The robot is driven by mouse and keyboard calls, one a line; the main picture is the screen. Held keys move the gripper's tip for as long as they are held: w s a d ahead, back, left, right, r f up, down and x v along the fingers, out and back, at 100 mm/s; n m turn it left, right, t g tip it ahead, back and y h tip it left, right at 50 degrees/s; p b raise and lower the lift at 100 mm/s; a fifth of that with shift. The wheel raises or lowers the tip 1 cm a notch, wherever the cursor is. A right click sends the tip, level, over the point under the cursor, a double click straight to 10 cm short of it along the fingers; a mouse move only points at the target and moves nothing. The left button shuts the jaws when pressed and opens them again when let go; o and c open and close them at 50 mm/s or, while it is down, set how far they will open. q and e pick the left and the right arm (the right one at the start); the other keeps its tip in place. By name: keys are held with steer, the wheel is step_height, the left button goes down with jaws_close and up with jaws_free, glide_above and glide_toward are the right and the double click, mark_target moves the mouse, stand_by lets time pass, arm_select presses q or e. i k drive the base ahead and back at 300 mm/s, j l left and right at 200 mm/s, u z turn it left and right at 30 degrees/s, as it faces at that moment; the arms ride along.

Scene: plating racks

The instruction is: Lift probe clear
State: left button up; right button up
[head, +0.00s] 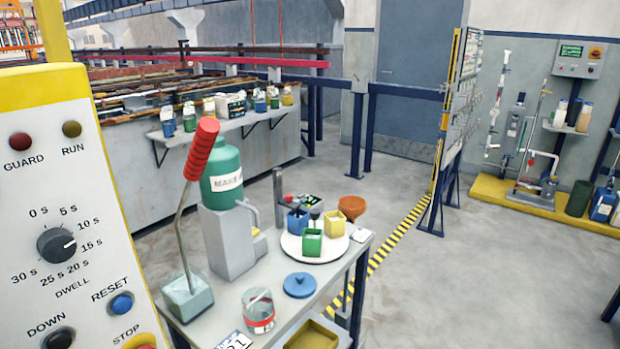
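I cannot tell for certain which item is the probe. A tool with a ribbed red handle (201,150) and a bent metal rod leans in a pale translucent container (190,301) at the table's left end. A small dark-topped piece (315,214) stands at the green cup (312,243) on a round white tray (338,251); whether it sits inside or behind the cup is unclear. A blue cup (297,221) and a yellow cup (333,226) share the tray. Neither of my grippers shows.
The grey table (225,318) also bears a green labelled bottle (222,170) on a grey block, a glass jar (259,310) and a blue lid (299,286). A yellow-topped control panel (60,210) stands close at left. Open floor (480,280) lies to the right.

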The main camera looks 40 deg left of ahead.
mark_target(288, 203)
steer(key=i+u, duration=0.45)
steer(key=i+l+u, duration=0.2)
steer(key=u, duration=0.25)
steer(key=i+l+u, duration=0.3)
steer(key=u, duration=0.2)
steer(key=i+l+u, duration=0.2)
steer(key=l+u, duration=0.25)
